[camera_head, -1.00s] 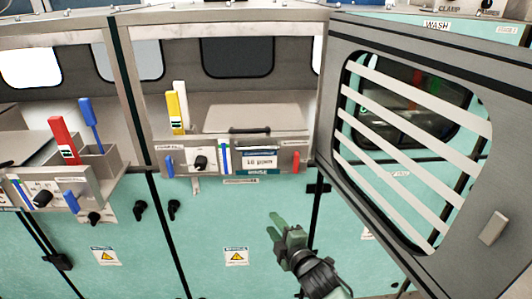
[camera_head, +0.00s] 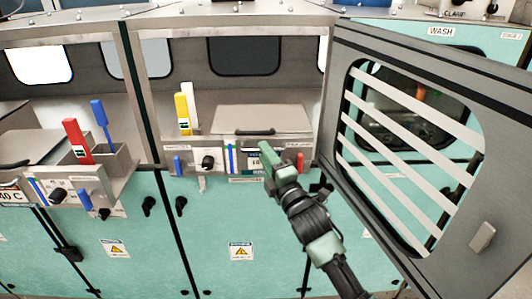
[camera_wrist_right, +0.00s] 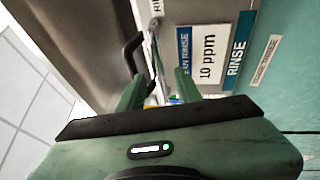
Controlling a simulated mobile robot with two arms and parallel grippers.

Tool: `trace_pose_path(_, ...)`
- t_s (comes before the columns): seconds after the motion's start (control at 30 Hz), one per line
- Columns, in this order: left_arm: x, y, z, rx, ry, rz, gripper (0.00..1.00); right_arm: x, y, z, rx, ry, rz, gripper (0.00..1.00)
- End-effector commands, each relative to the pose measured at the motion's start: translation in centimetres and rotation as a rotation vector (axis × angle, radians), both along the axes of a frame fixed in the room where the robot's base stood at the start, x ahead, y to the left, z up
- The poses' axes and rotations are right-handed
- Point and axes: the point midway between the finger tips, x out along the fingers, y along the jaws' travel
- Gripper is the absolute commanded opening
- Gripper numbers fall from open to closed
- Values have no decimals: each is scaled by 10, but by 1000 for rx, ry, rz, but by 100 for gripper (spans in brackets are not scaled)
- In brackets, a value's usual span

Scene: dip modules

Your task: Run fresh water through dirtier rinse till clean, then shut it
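The middle rinse module has a steel front panel (camera_head: 193,158) with a blue lever (camera_head: 177,166), a black knob (camera_head: 208,162), a blue-and-white gauge (camera_head: 229,158) and a red lever (camera_head: 300,161). Its label is partly hidden behind my right gripper (camera_head: 266,152). In the right wrist view the label (camera_wrist_right: 208,58) reads "10 ppm", beside a blue "RINSE" plate (camera_wrist_right: 238,50). My right gripper (camera_wrist_right: 158,92) is open and empty in front of this panel, its fingers pointing towards the lid handle (camera_wrist_right: 132,58). My left gripper is out of view.
An open windowed door (camera_head: 345,200) stands at the right, close to my right arm. A left module carries a red-handled tool (camera_head: 77,141), a blue one (camera_head: 101,113) and a blue lever (camera_head: 85,199). A yellow-handled tool (camera_head: 182,112) stands behind the middle panel.

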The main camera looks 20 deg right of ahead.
Motion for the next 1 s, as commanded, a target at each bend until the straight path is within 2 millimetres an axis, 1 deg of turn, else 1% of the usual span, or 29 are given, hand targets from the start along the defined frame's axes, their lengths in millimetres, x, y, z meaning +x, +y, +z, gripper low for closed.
trace_pose_path(0.23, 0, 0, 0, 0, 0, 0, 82, 2, 0, 0, 0, 1, 0, 34)
trace_pose_path(0.27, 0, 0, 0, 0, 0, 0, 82, 2, 0, 0, 0, 1, 0, 32)
trace_pose_path(0.3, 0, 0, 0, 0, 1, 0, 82, 2, 0, 0, 0, 1, 0, 20)
trace_pose_path(0.37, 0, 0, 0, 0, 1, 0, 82, 1, 0, 0, 0, 1, 0, 4)
trace_pose_path(0.4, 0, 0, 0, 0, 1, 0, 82, 1, 0, 0, 0, 1, 0, 0)
trace_pose_path(1.0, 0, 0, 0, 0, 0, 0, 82, 1, 0, -1, 0, 2, 0, 0)
